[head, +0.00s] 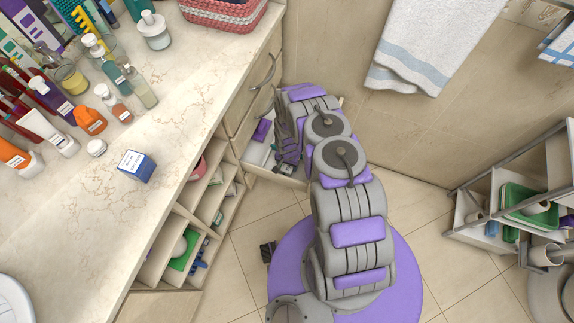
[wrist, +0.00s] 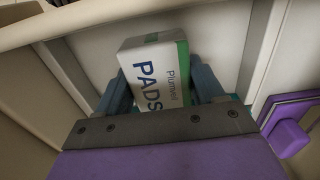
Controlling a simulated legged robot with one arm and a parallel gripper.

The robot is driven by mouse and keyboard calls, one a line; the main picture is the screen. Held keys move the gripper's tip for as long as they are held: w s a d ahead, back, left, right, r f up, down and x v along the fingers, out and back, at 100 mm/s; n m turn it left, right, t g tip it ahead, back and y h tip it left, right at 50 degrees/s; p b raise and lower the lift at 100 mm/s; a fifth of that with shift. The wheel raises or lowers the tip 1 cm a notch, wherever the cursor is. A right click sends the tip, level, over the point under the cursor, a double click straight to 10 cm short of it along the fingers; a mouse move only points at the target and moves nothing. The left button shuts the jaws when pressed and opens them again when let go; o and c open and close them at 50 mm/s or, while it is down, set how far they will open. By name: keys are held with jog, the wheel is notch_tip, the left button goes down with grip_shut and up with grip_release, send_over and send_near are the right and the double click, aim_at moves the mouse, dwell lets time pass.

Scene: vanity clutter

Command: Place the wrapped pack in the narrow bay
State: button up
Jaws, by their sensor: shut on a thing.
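The wrapped pack (wrist: 155,80) is a white and green box marked "Plumveil PADS". It sits between the two blue-grey fingers of my gripper (wrist: 162,90) in the wrist view, slightly tilted in the picture. My gripper is shut on it. Cream walls of an open drawer (wrist: 256,48) show on both sides of the pack, which appears over or inside a narrow bay between them; its depth is hard to tell. In the head view my gripper (head: 287,150) points down at the open drawer (head: 262,170), and my arm hides the pack there.
A purple item (wrist: 290,125) lies in the compartment to the right, and it also shows in the head view (head: 262,130). Bottles and tubes crowd the counter (head: 190,95), with a blue box (head: 137,166) near its edge. Open shelves (head: 185,245) stand below.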

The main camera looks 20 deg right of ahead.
jog(key=shift+d, duration=0.2)
jog(key=o, duration=1.2)
jog(key=shift+a, duration=0.5)
jog(key=shift+d, duration=0.25)
jog(key=shift+d+r, duration=0.1)
jog(key=shift+r, duration=0.2)
notch_tip(320, 180, up, 12)
jog(key=p, duration=0.3)
jog(key=shift+f+p, duration=0.1)
jog(key=shift+p, duration=0.3)
